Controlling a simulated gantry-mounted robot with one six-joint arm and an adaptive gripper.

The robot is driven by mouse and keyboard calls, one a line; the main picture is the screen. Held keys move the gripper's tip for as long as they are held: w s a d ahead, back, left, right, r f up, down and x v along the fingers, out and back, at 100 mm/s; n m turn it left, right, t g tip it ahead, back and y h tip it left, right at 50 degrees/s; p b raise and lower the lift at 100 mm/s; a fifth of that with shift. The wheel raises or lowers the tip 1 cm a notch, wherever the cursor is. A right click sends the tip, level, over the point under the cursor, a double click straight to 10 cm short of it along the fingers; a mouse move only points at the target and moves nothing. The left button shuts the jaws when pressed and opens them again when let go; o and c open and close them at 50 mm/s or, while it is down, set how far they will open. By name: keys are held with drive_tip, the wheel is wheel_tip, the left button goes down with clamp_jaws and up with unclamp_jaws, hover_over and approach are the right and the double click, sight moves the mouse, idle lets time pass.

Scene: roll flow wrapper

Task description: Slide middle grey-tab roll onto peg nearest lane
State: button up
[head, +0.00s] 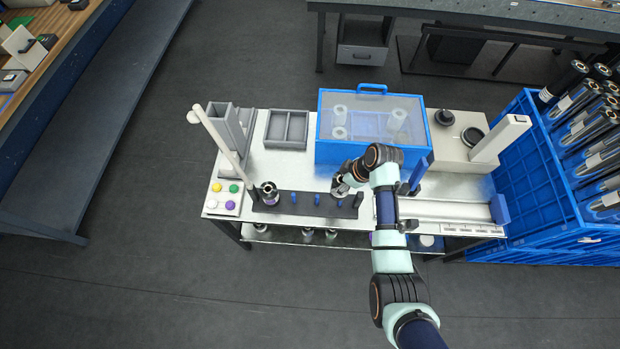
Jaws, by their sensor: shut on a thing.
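My gripper (341,184) is over the right part of the dark peg rail (278,207), shut on a small grey-silver roll (340,193). The roll is just above or at the rail; the gripper partly hides it, so I cannot tell whether it is around a peg, and its tab does not show clearly. Blue pegs (293,198) stand along the rail, and a dark roll with a pale top (268,191) is at its left end. The pale lane (445,210) runs to the right of the rail. Several rolls (307,232) show on the lower shelf under the front edge.
A blue box with a clear lid (372,102) stands behind my gripper. A pale post (217,145) leans near coloured buttons (225,200) at the left. A grey tray (286,128) is at the back. A blue crate of dark rods (520,170) borders the right.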

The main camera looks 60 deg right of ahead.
drive_tip(key=shift+s+d+r, duration=0.1)
drive_tip(key=shift+s+d, duration=0.5)
drive_tip(key=shift+d, duration=0.1)
drive_tip(key=shift+w+a+f+b, duration=0.1)
drive_tip(key=shift+a+f+b, duration=0.05)
drive_tip(key=shift+f+b, duration=0.35)
wheel_tip(320, 180, down, 3)
drive_tip(key=b, duration=0.3)
drive_tip(key=shift+f+b, duration=1.9)
drive_tip(key=shift+f, duration=0.9)
drive_tip(key=o, duration=1.5)
drive_tip(key=shift+r, duration=0.1)
drive_tip(key=v, duration=1.2)
